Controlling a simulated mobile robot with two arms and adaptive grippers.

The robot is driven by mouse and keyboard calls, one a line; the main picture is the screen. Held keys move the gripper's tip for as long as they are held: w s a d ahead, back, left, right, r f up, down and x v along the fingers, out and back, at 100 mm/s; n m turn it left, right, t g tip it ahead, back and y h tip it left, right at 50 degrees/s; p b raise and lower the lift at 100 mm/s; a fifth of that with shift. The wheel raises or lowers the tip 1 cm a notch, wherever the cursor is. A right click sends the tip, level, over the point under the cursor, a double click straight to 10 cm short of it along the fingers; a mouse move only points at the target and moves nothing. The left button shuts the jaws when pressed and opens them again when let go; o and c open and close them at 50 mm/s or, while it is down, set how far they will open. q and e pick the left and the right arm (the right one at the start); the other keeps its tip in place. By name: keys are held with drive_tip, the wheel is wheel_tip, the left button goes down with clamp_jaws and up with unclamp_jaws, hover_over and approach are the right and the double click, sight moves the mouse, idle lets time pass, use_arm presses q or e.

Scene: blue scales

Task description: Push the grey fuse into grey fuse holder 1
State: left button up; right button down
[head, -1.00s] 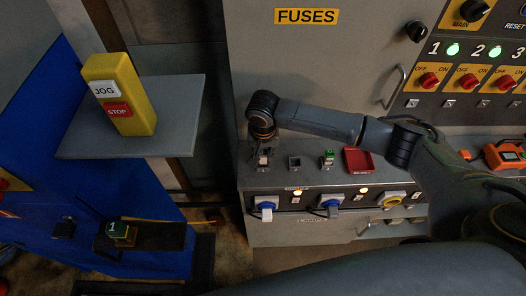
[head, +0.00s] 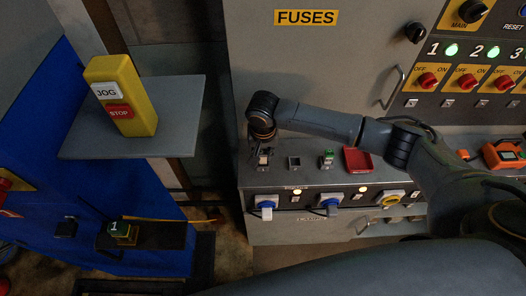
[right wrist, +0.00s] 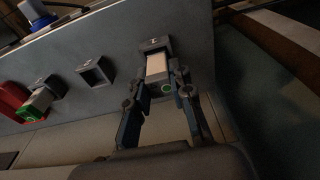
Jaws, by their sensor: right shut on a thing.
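My left gripper is not in view.
An empty holder (head: 294,162) stands to the right, then a holder with a green-topped fuse (head: 328,158), then a red tray (head: 357,160). Blue plugs (head: 266,203) stick out of the panel's front. A shelf with a yellow JOG/STOP box (head: 120,95) is at left.

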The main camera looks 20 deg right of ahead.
drive_tip(key=shift+p, duration=0.3)
drive_tip(key=shift+f, duration=0.55)
idle(0.4)
drive_tip(key=c, duration=1.1)
unclamp_jaws()
wheel_tip(320, 180, up, 12)
drive_tip(key=s, duration=0.1)
drive_tip(key=shift+s+a, duration=0.2)
drive_tip(key=shift+f, duration=0.15)
